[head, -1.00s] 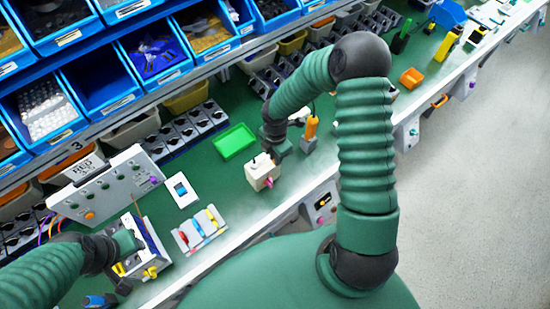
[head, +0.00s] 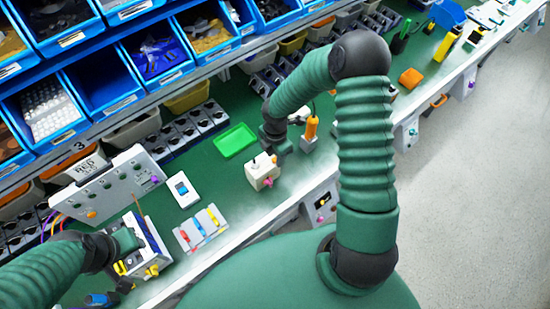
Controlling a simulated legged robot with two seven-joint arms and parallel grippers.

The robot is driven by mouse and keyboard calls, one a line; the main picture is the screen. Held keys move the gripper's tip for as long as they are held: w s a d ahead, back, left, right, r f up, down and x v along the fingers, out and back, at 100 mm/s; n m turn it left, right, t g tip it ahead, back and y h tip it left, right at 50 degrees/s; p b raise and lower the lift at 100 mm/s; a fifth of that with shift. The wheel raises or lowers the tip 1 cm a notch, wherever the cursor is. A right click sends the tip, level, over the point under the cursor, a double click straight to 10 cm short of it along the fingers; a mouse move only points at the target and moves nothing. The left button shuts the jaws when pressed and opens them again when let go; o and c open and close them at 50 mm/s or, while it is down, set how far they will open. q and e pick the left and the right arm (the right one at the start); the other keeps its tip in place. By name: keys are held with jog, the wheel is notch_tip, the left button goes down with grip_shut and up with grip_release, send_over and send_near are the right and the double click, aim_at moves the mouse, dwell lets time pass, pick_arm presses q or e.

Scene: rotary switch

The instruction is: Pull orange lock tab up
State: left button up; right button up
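A small beige switch box (head: 261,174) sits on the green bench near its front edge, in the middle of the head view. It has pale raised parts on top and a pink spot low on its front. A small orange spot, possibly the lock tab (head: 273,158), shows at its upper right edge. My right gripper (head: 280,148) is just behind and right of the box, pointing down. Its fingers are too small to read, and I cannot tell whether it touches the tab. My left gripper (head: 128,240) is over a grey box with yellow parts (head: 145,262); its fingers are unclear.
A green tray (head: 234,141) lies behind the switch box. An orange-handled item (head: 311,128) stands to its right. A board with coloured levers (head: 200,229) and a white switch plate (head: 182,189) lie to its left. Blue bins (head: 100,77) line the back.

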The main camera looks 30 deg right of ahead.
notch_tip(320, 180, up, 6)
jog(key=p, duration=0.5)
jog(key=shift+f, duration=0.1)
jog(key=s+a+r+m+t+b, duration=0.2)
jog(key=s+a+r+m+b, duration=0.3)
jog(key=m, duration=1.4)
jog(key=s+a+b, duration=0.3)
jog(key=s+b, duration=0.1)
jog(key=b, duration=0.1)
jog(key=shift+s+t, duration=0.15)
jog(key=shift+t, duration=0.15)
jog(key=shift+d, duration=0.3)
